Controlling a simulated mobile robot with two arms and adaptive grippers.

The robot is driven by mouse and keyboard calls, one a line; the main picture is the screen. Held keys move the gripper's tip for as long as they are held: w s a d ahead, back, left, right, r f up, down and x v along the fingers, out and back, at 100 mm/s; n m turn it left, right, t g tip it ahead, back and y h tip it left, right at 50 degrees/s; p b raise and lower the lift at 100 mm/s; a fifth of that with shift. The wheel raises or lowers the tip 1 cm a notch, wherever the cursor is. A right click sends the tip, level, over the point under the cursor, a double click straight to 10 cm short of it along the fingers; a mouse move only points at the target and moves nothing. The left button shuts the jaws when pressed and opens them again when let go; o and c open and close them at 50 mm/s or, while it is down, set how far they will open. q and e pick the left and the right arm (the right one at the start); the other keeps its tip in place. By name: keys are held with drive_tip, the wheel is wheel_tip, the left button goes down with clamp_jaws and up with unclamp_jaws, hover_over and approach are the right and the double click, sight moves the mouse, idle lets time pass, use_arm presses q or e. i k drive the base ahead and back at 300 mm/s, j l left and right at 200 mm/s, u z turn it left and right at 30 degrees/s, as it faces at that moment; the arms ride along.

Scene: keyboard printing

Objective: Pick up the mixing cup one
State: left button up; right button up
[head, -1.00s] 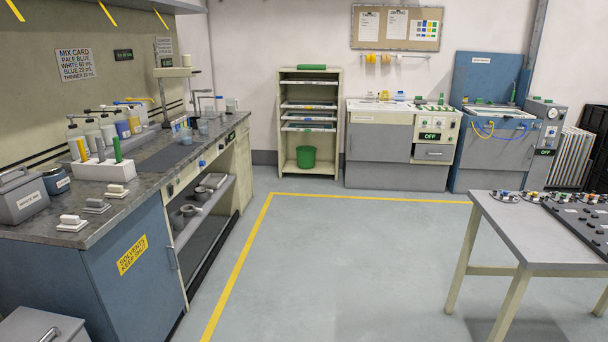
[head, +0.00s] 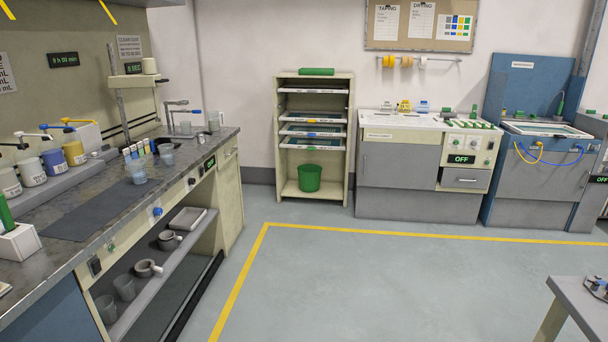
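I cannot read any marking that tells which is mixing cup one. Neither of my grippers is in view.
The grey bench top (head: 95,232) runs along the left, with pump bottles (head: 53,163) against its back. Grey handled pots (head: 148,268) sit on the lower shelf (head: 178,268). A table (head: 582,312) juts in at lower right. The floor between (head: 340,285) is clear.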

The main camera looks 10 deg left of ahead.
sight(166, 150)
drive_tip(key=i+l, duration=0.1)
drive_tip(key=i, duration=1.9)
drive_tip(key=j+u, duration=0.05)
drive_tip(key=j, duration=0.05)
